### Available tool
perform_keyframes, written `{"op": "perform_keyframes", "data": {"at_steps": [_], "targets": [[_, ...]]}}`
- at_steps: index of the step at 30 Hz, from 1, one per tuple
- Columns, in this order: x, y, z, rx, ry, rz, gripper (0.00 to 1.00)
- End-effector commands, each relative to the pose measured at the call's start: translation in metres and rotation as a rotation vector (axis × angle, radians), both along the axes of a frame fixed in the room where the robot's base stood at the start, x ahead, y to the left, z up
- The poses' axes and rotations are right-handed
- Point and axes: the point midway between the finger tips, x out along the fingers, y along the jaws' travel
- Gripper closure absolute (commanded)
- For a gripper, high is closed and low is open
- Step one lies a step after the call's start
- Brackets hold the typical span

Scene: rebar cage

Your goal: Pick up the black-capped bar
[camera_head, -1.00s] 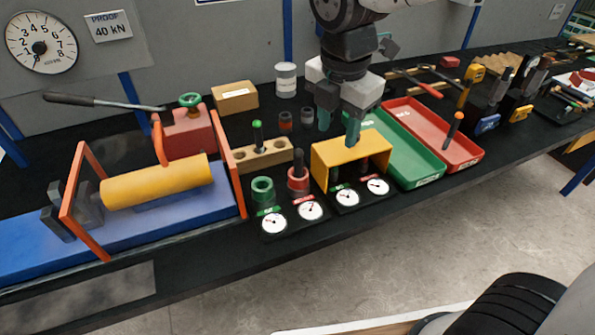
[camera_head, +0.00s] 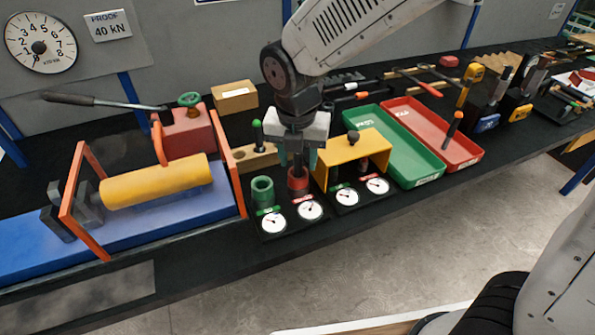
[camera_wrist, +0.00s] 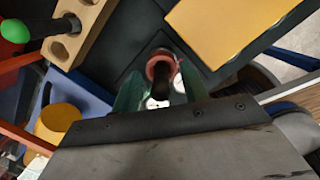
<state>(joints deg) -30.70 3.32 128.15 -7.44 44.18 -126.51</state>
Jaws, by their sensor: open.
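The black-capped bar stands upright in a red ring holder (camera_head: 298,184) and is mostly hidden behind my gripper in the head view. In the wrist view the dark bar (camera_wrist: 163,82) rises from the red ring (camera_wrist: 160,60), between my green fingers. My gripper (camera_head: 297,160) points down over the red holder, with its jaws open and one finger on each side of the bar. I cannot tell whether either finger touches it.
A yellow cover (camera_head: 347,152) with a black knob stands close on the right. A green holder (camera_head: 262,190) is just left. A wooden block (camera_head: 255,158) holds a green-capped bar (camera_head: 257,130). Small dials (camera_head: 310,210) lie in front; green (camera_head: 392,150) and red trays are further right.

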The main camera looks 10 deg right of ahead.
Motion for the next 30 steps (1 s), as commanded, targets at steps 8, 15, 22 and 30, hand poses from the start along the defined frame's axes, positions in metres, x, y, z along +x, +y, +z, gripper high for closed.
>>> {"op": "perform_keyframes", "data": {"at_steps": [8, 15, 22, 30], "targets": [[0.0, 0.0, -0.001, 0.0, 0.0, -0.001, 0.76], [0.0, 0.0, 0.0, 0.001, -0.001, -0.001, 1.0], [0.001, 0.0, 0.007, 0.002, -0.004, -0.001, 1.0], [0.001, 0.0, 0.057, 0.004, -0.005, -0.002, 1.0]]}}
